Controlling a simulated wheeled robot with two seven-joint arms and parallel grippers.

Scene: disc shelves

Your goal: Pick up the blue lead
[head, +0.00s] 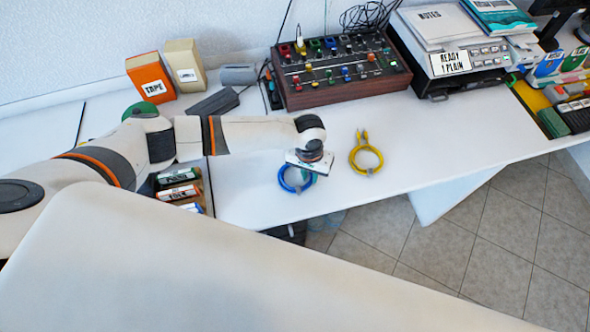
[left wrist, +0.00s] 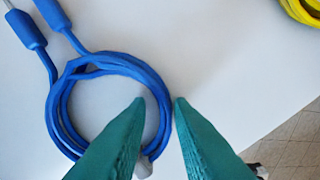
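The blue lead (head: 288,187) lies coiled on the white desk near its front edge, partly hidden under my left gripper (head: 307,172) in the head view. In the left wrist view the blue lead (left wrist: 58,118) shows as a coil with two plug ends at the upper left. The green fingers of my left gripper (left wrist: 160,103) are apart, with the coil's right side showing between their tips. I cannot tell how far above the desk the tips are. Nothing is held. My right gripper is not in view.
A yellow lead (head: 366,158) lies coiled to the right; it also shows in the left wrist view (left wrist: 303,10). A tray of labelled tubes (head: 180,185) is at the left. A knobbed panel box (head: 338,70) stands behind. The desk's front edge is close.

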